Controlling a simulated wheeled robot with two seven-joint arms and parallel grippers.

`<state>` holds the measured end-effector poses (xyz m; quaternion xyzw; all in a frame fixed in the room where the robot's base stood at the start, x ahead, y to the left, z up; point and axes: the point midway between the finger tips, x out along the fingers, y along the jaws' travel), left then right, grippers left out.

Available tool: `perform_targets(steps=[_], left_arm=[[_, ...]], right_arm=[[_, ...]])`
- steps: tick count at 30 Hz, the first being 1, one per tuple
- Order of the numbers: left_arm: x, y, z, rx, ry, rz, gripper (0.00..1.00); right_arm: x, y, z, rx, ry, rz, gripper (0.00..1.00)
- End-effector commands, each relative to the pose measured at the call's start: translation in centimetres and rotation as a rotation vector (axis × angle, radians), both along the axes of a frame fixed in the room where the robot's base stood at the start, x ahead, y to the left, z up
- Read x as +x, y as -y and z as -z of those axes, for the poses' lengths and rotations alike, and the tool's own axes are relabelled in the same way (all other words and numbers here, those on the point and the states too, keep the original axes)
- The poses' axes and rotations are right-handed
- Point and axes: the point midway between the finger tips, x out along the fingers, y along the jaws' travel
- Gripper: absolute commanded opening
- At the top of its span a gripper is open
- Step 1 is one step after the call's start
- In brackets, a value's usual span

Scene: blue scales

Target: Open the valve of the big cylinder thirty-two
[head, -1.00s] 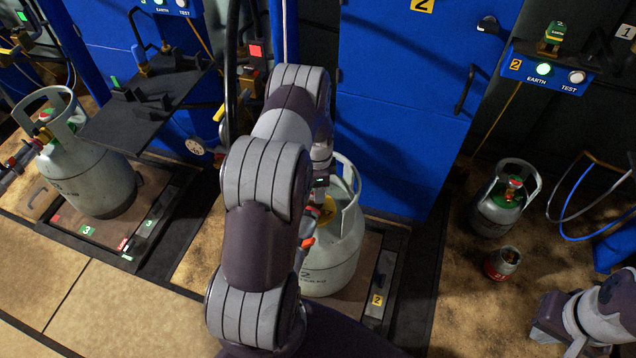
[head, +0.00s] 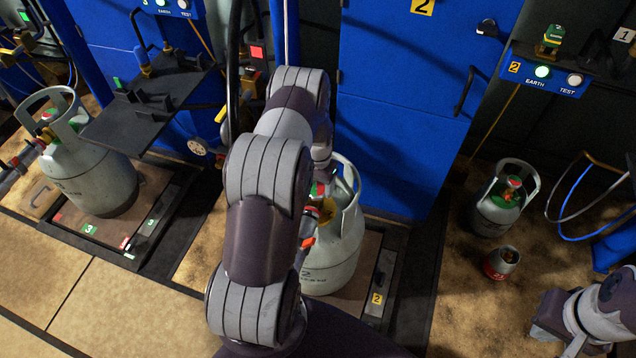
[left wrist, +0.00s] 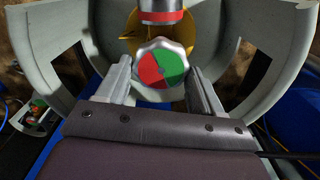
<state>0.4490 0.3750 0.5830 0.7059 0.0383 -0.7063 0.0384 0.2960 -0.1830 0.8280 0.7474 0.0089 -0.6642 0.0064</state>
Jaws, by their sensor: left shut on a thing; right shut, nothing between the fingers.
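The big grey cylinder (head: 334,262) stands on the scale marked 2, partly hidden behind my left arm; its number cannot be read clearly. Its round valve knob (left wrist: 161,70), with a red and green face, shows inside the cylinder's collar (left wrist: 248,90) in the left wrist view. My left gripper (left wrist: 160,80) is shut on this knob, one finger on each side. In the head view my arm hides most of this gripper. My right gripper (head: 545,322) is at the lower right, shut and empty, away from the cylinders.
Another grey cylinder (head: 92,175) stands on scale 3 at left, near a black shelf (head: 150,108). A smaller cylinder (head: 505,205) and a small red canister (head: 501,263) stand on the floor at right. A blue cabinet (head: 405,110) rises behind the big cylinder.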

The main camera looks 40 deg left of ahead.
Motion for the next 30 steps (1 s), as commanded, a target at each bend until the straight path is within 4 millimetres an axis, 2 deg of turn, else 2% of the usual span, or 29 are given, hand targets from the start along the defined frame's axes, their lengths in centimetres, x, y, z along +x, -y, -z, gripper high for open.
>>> perform_targets(steps=[30], left_arm=[[-0.17,-0.46,-0.09,0.001,0.003,-0.915,0.36]], right_arm=[[0.00,0.00,-0.77,0.000,0.000,0.000,0.00]])
